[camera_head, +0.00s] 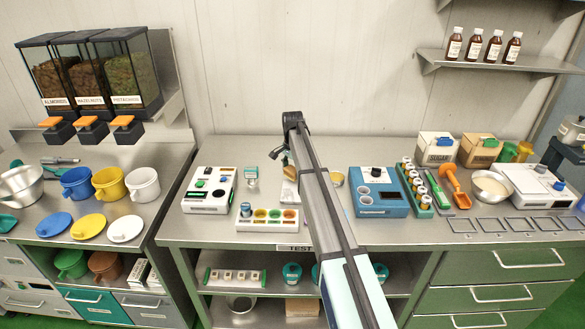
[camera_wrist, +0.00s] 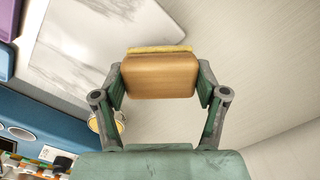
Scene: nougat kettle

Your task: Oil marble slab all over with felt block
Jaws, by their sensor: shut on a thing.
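My gripper (camera_wrist: 160,82) is shut on the felt block, a wooden block (camera_wrist: 160,78) with a yellowish felt layer along its far edge in the wrist view. The marble slab (camera_wrist: 125,35) is pale with grey streaks and lies at the upper left of that view. I cannot tell whether the streaks are veins or oil, or whether the felt touches the slab. In the head view my gripper (camera_head: 286,158) is small above the middle bench, and my arm hides most of the slab.
A small round pot with yellow contents (camera_wrist: 106,121) shows beside the left finger. A blue device (camera_head: 380,192) stands right of my arm. A white device (camera_head: 210,190) and a tray of coloured cups (camera_head: 268,226) stand left of it. A rack of small bottles (camera_head: 414,187) stands farther right.

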